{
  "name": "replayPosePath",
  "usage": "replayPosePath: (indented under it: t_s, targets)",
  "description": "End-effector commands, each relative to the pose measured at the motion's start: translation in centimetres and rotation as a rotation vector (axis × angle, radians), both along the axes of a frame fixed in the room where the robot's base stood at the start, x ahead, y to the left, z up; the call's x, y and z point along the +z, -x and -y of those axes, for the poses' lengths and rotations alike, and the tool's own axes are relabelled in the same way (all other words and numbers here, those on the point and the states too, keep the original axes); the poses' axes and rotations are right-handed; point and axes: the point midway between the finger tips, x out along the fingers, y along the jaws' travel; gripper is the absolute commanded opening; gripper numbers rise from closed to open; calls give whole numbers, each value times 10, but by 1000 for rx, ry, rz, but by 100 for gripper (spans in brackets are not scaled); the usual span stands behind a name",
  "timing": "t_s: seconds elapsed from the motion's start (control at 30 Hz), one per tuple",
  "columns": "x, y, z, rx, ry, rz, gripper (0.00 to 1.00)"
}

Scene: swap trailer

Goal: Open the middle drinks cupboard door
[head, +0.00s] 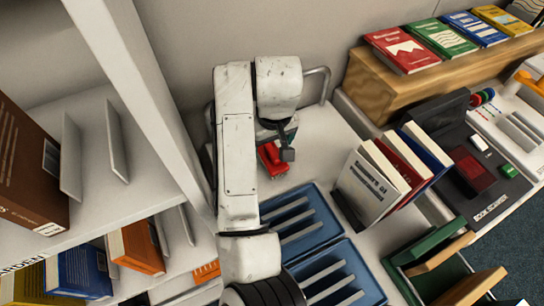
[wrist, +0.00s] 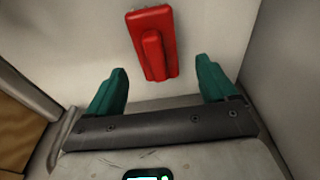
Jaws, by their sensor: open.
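No drinks cupboard or cupboard door that I can make out shows in either view. My gripper (wrist: 160,68) is open, with its two teal fingers apart and nothing held between them. A red piece with a raised red bar (wrist: 153,55) lies on a pale surface ahead of the fingertips, roughly centred between them. It also shows in the head view (head: 271,160), beside the gripper (head: 285,138), which is partly hidden by my arm. I cannot tell whether the fingers touch the surface.
A blue slotted tray (head: 300,222) sits on the pale counter in front. Upright books (head: 368,185) stand to the right. A wooden ledge (head: 375,88) bears several books. A shelf unit (head: 85,210) with books is close on the left. A grey metal rail (head: 326,82) is behind the arm.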

Motion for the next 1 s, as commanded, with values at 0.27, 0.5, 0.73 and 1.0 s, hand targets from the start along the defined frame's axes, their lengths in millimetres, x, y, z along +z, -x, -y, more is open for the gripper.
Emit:
replayPosePath:
  t_s: [0.27,0.5,0.73,1.0]
  targets:
    - [-39,1,3,1,1,-3,85]
    - [-48,0,2,0,0,0,85]
    - [-48,0,2,0,0,0,75]
    - [-48,0,2,0,0,0,49]
